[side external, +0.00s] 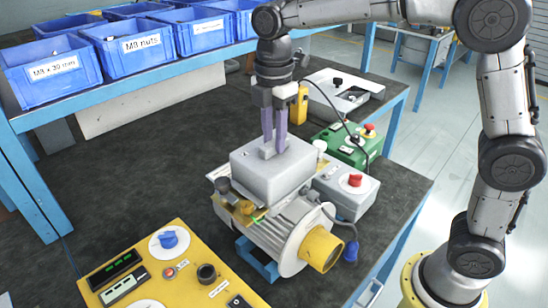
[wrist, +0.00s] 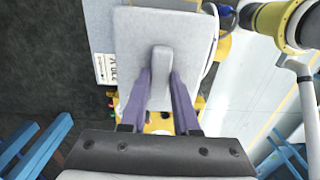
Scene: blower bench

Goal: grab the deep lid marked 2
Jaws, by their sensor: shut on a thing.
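The deep lid (side external: 265,165) is a light grey box-shaped cover with a raised grip on top. It sits on or just above the motor housing of the blower (side external: 285,228); I cannot tell whether it touches. The lid (wrist: 190,40) fills the top middle of the wrist view, with its upright grip (wrist: 161,62) in the centre. My gripper (side external: 273,147) comes down from above with its purple fingers shut on the lid's grip. The fingers (wrist: 160,82) also show on both sides of the grip in the wrist view. No mark 2 is readable on the lid.
A yellow control panel (side external: 165,270) lies at the front left. A grey box with a red button (side external: 350,188) and a green box (side external: 345,147) stand to the right. Blue bins (side external: 50,75) line the shelf behind. The dark bench top (side external: 100,170) is clear on the left.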

